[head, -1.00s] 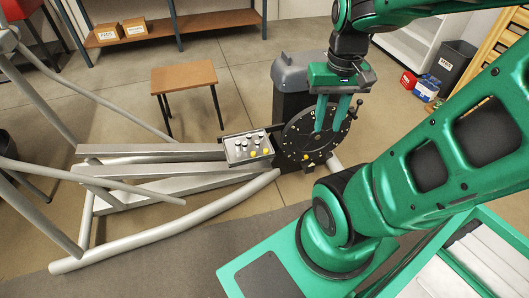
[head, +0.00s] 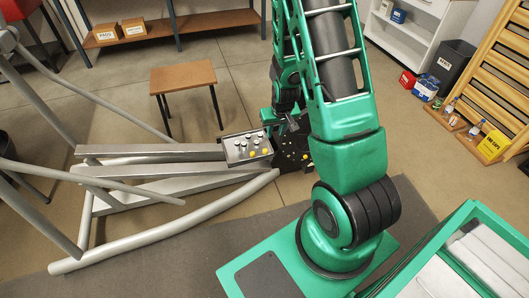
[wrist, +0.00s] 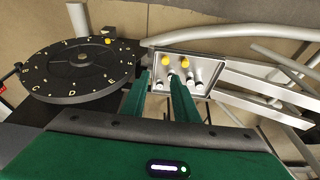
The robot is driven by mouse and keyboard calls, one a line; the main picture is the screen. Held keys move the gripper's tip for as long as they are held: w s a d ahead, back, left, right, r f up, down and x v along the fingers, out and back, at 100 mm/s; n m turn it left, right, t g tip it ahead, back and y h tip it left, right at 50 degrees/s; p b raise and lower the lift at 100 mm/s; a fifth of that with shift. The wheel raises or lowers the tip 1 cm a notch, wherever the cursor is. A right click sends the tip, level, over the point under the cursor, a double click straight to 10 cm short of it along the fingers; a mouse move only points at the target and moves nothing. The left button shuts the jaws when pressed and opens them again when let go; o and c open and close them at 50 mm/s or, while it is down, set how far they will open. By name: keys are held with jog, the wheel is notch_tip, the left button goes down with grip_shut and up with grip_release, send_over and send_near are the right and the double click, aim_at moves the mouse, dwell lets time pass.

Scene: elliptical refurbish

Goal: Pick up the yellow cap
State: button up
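Two yellow caps, a left one (wrist: 166,59) and a right one (wrist: 183,62), stand side by side in a shallow metal tray (wrist: 205,70) with several white-and-black pieces. In the head view the tray (head: 229,157) rests by the frame's rails, with yellow caps (head: 253,153) near its front edge. My gripper (wrist: 161,77) is open, its two green fingers apart and pointing toward the tray. The caps appear beyond the fingertips; nothing clearly sits gripped between them.
A black lettered disc (wrist: 70,70) lies left of the fingers, with a small yellow piece (wrist: 107,41) at its rim. Silver rails (head: 150,170) extend left of the tray. A wooden stool (head: 183,77) stands behind.

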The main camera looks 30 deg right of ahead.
send_near(265, 150)
jog(key=shift+t, duration=0.4)
jog(key=shift+s+x, duration=0.15)
jog(key=shift+x, duration=1.8)
jog(key=shift+s+x, duration=0.15)
jog(key=shift+x, duration=1.85)
jog(key=shift+f, duration=0.1)
jog(key=shift+c, duration=0.7)
grip_shut()
